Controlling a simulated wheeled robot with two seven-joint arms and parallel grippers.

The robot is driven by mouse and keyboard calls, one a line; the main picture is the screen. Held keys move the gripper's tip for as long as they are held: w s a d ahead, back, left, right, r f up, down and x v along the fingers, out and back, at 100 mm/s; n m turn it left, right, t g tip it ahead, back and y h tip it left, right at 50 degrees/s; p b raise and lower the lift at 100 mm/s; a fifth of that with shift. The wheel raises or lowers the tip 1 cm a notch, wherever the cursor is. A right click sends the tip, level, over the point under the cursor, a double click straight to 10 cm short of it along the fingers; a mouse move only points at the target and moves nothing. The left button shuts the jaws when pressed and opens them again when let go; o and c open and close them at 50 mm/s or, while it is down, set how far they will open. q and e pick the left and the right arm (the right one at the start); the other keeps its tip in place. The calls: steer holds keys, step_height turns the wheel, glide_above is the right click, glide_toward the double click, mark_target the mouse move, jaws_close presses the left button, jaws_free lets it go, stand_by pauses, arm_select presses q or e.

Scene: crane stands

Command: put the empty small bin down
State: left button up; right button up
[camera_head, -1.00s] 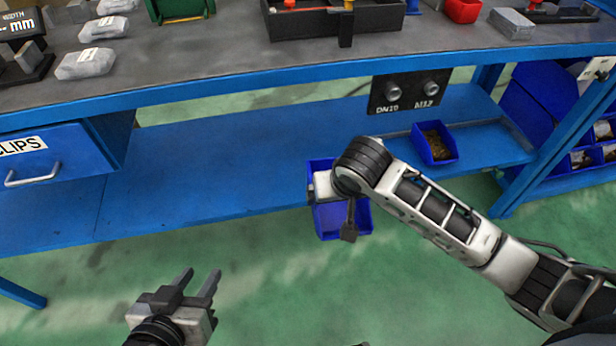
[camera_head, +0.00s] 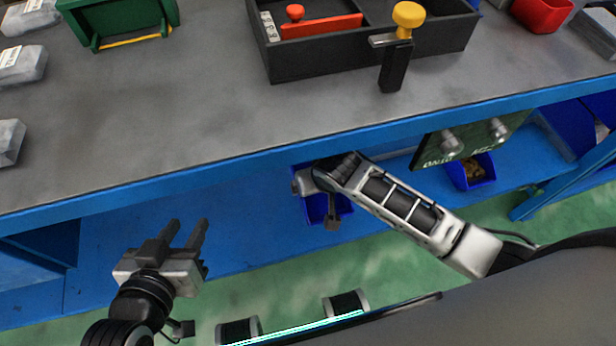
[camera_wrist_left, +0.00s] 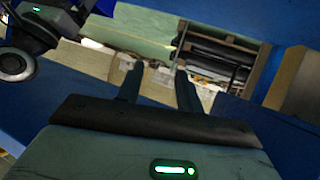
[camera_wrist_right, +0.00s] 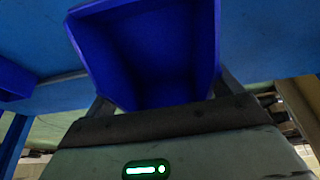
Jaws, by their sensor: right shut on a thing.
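The empty small bin (camera_wrist_right: 150,60) is blue and fills the middle of the right wrist view, its inside bare. In the head view the bin (camera_head: 341,207) shows partly behind my right wrist, over the blue lower shelf (camera_head: 240,220). My right gripper (camera_wrist_right: 160,98) is shut on the bin, with a finger on either side of it. I cannot tell whether the bin touches the shelf. My left gripper (camera_head: 188,236) is open and empty in front of the bench, left of the bin; its two fingers also show apart in the left wrist view (camera_wrist_left: 158,85).
A second blue bin (camera_head: 470,172) with brownish contents stands on the lower shelf to the right. The bench top (camera_head: 190,110) overhangs the shelf. A black tray (camera_head: 360,45) sits on top. The shelf's middle looks clear.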

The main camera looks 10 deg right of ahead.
mark_target(320, 196)
step_height(320, 196, down, 5)
steer(key=shift+w+f+b, duration=0.1)
steer(key=shift+f+b, duration=0.05)
steer(key=shift+b, duration=0.9)
steer(key=shift+f, duration=0.6)
step_height(320, 196, down, 3)
steer(key=shift+f+b, duration=0.15)
steer(key=shift+b, duration=0.7)
arm_select(q)
step_height(320, 196, down, 6)
steer(key=d+g, duration=0.1)
steer(key=shift+f+g, duration=0.2)
steer(key=shift+g, duration=0.1)
steer(key=shift+w+d, duration=0.1)
arm_select(e)
steer(key=shift+f, duration=0.1)
